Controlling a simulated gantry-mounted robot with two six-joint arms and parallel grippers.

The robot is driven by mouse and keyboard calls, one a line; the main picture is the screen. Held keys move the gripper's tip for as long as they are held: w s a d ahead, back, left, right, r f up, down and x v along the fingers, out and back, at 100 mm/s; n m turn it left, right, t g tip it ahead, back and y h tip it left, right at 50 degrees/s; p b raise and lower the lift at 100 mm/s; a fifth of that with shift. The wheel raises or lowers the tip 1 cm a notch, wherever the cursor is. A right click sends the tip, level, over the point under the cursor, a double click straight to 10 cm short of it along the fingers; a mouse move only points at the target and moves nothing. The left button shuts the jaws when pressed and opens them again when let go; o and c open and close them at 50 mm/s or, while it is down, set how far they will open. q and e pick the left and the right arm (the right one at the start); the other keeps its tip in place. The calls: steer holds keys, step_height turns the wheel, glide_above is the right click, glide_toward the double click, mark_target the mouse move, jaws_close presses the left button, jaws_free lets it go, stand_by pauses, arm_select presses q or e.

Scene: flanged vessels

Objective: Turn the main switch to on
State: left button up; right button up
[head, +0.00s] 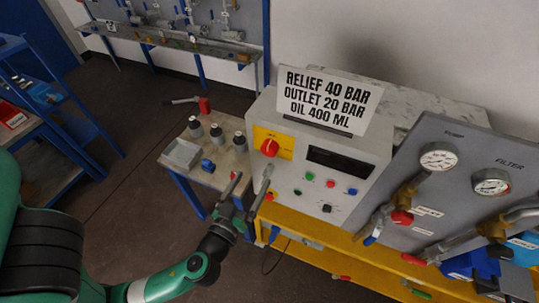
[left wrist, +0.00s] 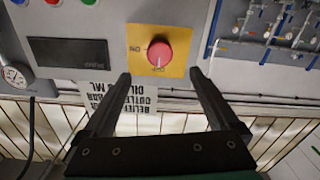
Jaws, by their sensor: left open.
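The main switch is a round red knob (head: 269,147) on a yellow plate (head: 285,145) at the upper left of the grey control box's front. In the left wrist view the knob (left wrist: 159,54) shows ahead, between and beyond the fingertips. The plate there reads ON at the left and OFF below the knob, with lettering inverted. The knob's mark seems to face OFF, but it is small. My left gripper (head: 252,172) is open and empty, in front of and below the switch in the head view, apart from it. My right gripper is not in view.
The grey box also has a dark display (head: 341,162) and several coloured buttons. A text sign (head: 327,99) stands on top. A side table with several grey-capped bottles (head: 217,134) stands left of the box. Gauges and valves (head: 439,157) are at the right.

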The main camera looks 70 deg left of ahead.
mark_target(268, 153)
arm_select(q)
steer(key=p+x, duration=0.3)
steer(key=x, duration=0.7)
steer(key=shift+w+a+r+p, duration=0.15)
steer(key=shift+w+p, duration=0.05)
steer(key=shift+p, duration=0.2)
steer(key=shift+w+a, duration=0.35)
steer(key=shift+w, duration=0.05)
steer(key=c, duration=1.4)
